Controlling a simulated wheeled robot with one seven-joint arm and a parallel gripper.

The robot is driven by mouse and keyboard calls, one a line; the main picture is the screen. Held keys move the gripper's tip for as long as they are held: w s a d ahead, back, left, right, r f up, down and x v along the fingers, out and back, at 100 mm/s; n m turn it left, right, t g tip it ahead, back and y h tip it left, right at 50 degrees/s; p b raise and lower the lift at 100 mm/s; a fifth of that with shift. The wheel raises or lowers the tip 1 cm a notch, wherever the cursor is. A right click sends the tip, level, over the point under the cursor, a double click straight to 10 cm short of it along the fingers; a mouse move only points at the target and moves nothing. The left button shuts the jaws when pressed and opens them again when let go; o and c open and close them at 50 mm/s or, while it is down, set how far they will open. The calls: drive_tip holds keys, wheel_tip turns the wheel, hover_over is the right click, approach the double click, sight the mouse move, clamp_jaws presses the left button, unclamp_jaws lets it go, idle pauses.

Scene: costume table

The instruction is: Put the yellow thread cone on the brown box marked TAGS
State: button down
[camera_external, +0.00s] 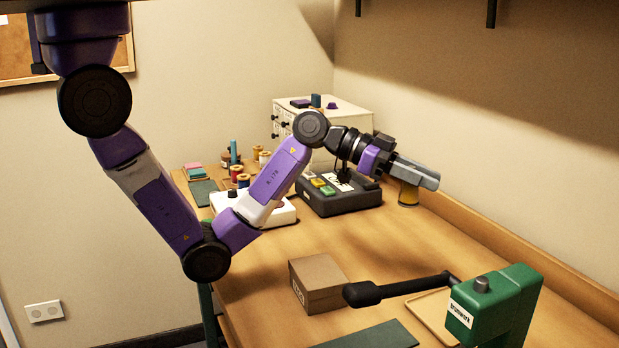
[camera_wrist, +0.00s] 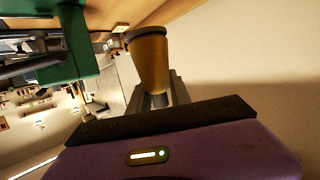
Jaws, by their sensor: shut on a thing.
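The yellow thread cone (camera_external: 408,193) is at the back right of the table, under the tip of my gripper (camera_external: 424,176). In the wrist view the cone (camera_wrist: 150,62) sits between the two fingertips of my gripper (camera_wrist: 158,96), which is shut on it. I cannot tell whether the cone's base touches the table. The brown box marked TAGS (camera_external: 318,281) stands on the table in the middle front, apart from the gripper. Its top looks bare.
A dark device with coloured keys (camera_external: 338,195) stands just left of the cone. A green press (camera_external: 497,306) with a long black lever (camera_external: 400,289) stands at the front right, close to the box. Thread spools (camera_external: 243,180) and a white drawer cabinet (camera_external: 349,119) are at the back.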

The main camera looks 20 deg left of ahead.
drive_tip(key=shift+n+t, duration=0.4)
drive_tip(key=p+v, duration=0.2)
drive_tip(key=w+p+v, duration=0.1)
drive_tip(key=p+v, duration=0.1)
drive_tip(key=shift+a+f, duration=0.1)
drive_tip(key=shift+f, duration=0.05)
drive_tip(key=s+a+r+p, duration=0.1)
drive_tip(key=s+a+p, duration=0.1)
drive_tip(key=a+p, duration=0.25)
wheel_tip(320, 180, up, 5)
drive_tip(key=m+g+p, duration=0.1)
drive_tip(key=p, duration=0.1)
hover_over(331, 273)
drive_tip(key=shift+f+b, duration=2.55)
drive_tip(key=shift+f, duration=7.35)
drive_tip(key=shift+f, duration=0.1)
